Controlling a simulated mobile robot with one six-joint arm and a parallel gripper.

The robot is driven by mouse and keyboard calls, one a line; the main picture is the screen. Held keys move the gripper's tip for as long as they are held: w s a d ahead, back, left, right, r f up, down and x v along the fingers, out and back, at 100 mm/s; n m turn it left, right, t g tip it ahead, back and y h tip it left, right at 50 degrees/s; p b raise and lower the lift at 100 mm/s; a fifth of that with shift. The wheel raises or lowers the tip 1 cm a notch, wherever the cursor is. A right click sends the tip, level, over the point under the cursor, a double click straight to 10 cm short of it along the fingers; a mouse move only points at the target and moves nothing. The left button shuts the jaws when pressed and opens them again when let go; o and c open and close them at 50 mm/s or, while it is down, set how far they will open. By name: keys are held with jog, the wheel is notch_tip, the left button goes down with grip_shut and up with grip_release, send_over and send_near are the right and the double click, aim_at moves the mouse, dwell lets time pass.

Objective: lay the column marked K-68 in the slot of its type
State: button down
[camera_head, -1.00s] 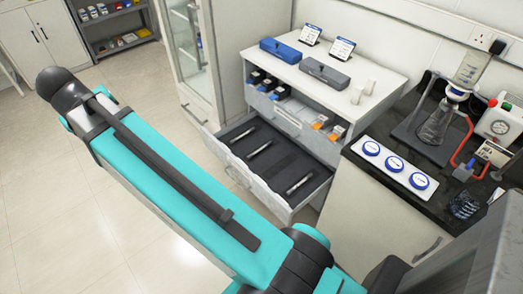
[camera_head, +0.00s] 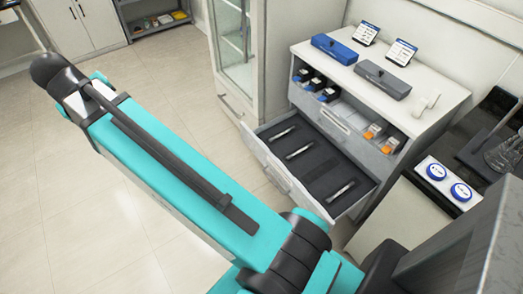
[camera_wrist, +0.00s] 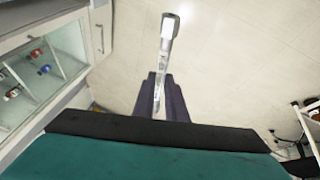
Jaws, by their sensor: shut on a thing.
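In the wrist view my gripper (camera_wrist: 162,98) is shut on a slim silver-grey column (camera_wrist: 167,45) with a pale squared end. The column points away from the jaws over the bare floor. I cannot read any marking on it. In the head view an open drawer (camera_head: 283,176) with a dark lining holds three slim silver columns, at the back left (camera_head: 284,133), in the middle (camera_head: 299,152) and at the front right (camera_head: 341,190). Their markings are too small to read. My gripper is outside the head view.
A blue case (camera_head: 334,48) and a grey case (camera_head: 383,80) lie on the cabinet top with two upright cards. A shelf below holds blue-ended boxes (camera_head: 318,83) and orange-ended boxes (camera_head: 376,131). A glass-door cabinet (camera_head: 232,40) stands left of the drawer. Floor is clear at left.

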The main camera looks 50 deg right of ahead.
jog(key=shift+w, duration=0.3)
jog(key=s+d+f+m+g+h+b, duration=0.1)
jog(key=s+d+f+m+b, duration=0.3)
jog(key=d+f, duration=0.75)
jog(key=s+d+f+m+g+b, duration=0.1)
jog(key=d+f+m+g+b, duration=0.35)
jog(key=d, duration=1.15)
jog(key=s+d+f+m+t+h+b, duration=0.15)
jog(key=d+f+b, duration=0.35)
jog(key=d+f, duration=0.75)
jog(key=s+d+f+m+g+y+b, duration=0.1)
jog(key=s+d+f+m+b, duration=0.4)
jog(key=s+d+f, duration=0.8)
jog(key=s+d+f+m+g+y+b, duration=0.1)
jog(key=s+d+f+m+b, duration=0.3)
jog(key=s+d+f, duration=0.9)
jog(key=s+f+g+b, duration=0.1)
jog(key=s+b, duration=0.1)
jog(key=s, duration=0.4)
jog(key=shift+s+d+m+g+b, duration=0.35)
jog(key=shift+d+m+g, duration=0.05)
